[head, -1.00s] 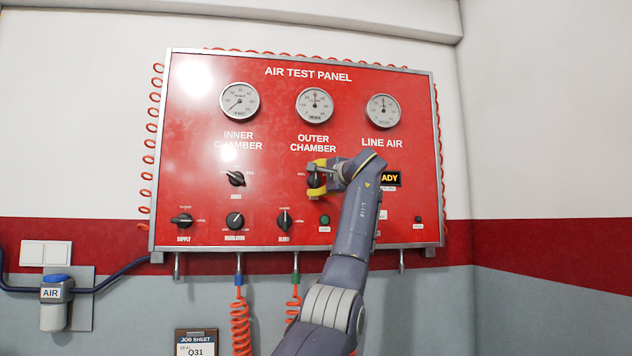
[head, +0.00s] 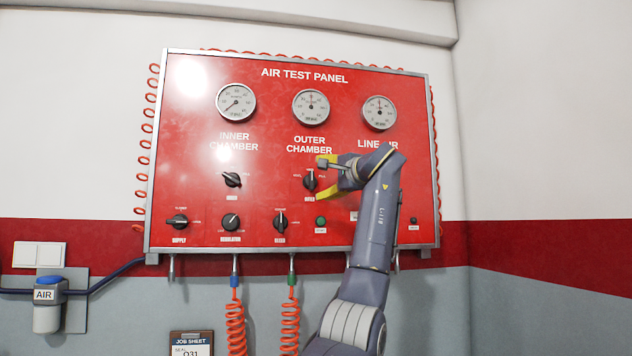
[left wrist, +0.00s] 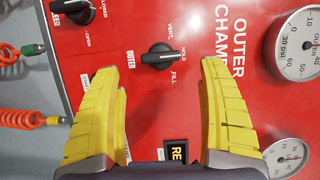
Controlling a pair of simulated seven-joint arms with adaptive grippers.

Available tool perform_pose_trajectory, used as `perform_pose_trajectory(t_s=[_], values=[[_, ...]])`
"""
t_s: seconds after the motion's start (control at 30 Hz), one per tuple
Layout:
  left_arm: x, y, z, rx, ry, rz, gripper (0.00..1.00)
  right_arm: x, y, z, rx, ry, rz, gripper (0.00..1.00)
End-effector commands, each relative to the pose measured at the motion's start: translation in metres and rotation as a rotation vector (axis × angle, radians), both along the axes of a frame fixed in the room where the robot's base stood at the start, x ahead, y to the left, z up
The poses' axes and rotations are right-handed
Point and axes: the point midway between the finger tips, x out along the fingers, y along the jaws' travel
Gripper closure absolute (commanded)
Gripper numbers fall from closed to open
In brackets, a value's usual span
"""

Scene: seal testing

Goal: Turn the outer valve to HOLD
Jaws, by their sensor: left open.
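The outer valve (head: 310,181) is a black knob on the red air test panel, below the OUTER CHAMBER label. In the left wrist view the outer valve (left wrist: 160,57) has its handle lined up with the HOLD mark, between VENT and FILL. My left gripper (head: 322,177) is open, just right of the knob in the head view. In the left wrist view its yellow fingers (left wrist: 159,66) are spread wide on either side of the knob, with nothing between them held. My right gripper is not in view.
The inner valve (head: 232,180) is to the left on the panel. Supply (head: 178,222), regulator (head: 231,222) and bleed (head: 280,222) knobs line the lower row, beside a green button (head: 321,221). Orange coiled hoses (head: 235,325) hang below. My left arm covers part of the panel's right side.

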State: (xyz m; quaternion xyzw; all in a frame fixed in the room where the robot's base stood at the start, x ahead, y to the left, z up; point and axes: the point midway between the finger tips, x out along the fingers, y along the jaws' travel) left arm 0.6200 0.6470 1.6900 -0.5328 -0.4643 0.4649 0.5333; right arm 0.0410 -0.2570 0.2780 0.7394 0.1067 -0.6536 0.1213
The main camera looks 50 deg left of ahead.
Motion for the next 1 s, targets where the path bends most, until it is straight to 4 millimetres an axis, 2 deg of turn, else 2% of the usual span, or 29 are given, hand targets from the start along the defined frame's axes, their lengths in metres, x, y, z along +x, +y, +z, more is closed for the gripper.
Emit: perform_pose_trajectory(t_s=[0.1, 0.3, 0.5, 0.8, 1.0], values=[[-0.002, -0.02, 0.0, 0.0, -0.001, -0.002, 0.24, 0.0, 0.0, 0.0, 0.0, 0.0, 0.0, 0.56], [-0.005, -0.04, 0.0, -0.001, 0.0, -0.001, 0.24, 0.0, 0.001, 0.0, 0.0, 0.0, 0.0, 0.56], [-0.007, -0.049, 0.0, -0.001, 0.0, 0.001, 0.24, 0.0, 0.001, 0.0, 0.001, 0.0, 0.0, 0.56], [-0.007, -0.05, 0.0, -0.001, 0.001, 0.001, 0.23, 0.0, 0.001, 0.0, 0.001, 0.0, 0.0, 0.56], [-0.007, -0.049, 0.0, -0.001, 0.0, 0.001, 0.46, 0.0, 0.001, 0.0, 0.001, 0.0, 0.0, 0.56]])
